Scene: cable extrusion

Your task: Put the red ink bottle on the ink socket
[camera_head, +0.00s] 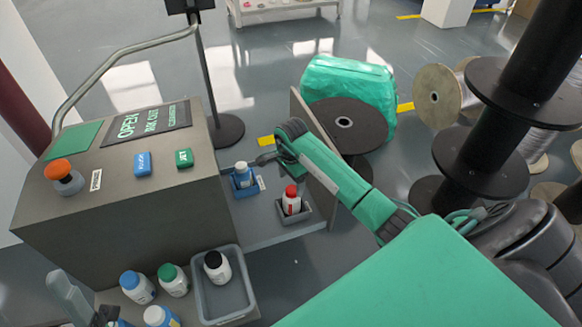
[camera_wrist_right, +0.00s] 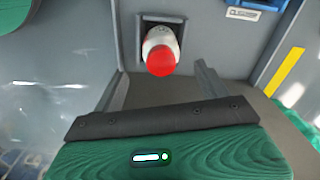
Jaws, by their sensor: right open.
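The red ink bottle (camera_head: 291,201), white with a red cap, stands upright in a grey holder, the ink socket (camera_head: 300,215), on the machine's ledge. In the right wrist view the bottle (camera_wrist_right: 160,52) sits in its socket (camera_wrist_right: 143,27), beyond the fingertips.
A grey tray (camera_head: 236,308) holds a black-capped bottle (camera_head: 216,267). Blue-capped (camera_head: 137,287) and green-capped (camera_head: 172,280) bottles stand beside it. The machine's panel (camera_head: 145,125) with buttons is at left. An upright plate (camera_head: 313,145) edges the ledge at right, near my arm.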

